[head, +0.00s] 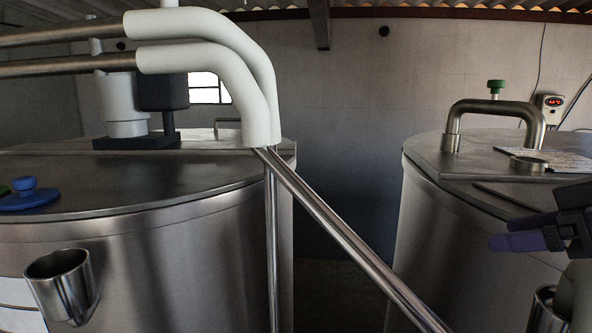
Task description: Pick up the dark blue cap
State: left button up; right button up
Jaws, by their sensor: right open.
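A blue cap (29,198) with a round knob on top lies on the lid of the left tank (150,186), at the far left of the head view. My right gripper (500,233) is at the right edge, in front of the right tank (440,230). Its dark fingers point left and are open, with nothing seen between them. It is far from the blue cap. My left gripper is out of view.
White elbow pipes (225,60) and a slanting steel pipe (345,235) cross between the tanks. A steel cup (62,285) hangs on the left tank's front. The right lid bears a steel handle pipe (490,108) and a printed sheet (555,159).

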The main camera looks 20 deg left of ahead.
aim_at(28, 197)
jog(key=u, duration=2.15)
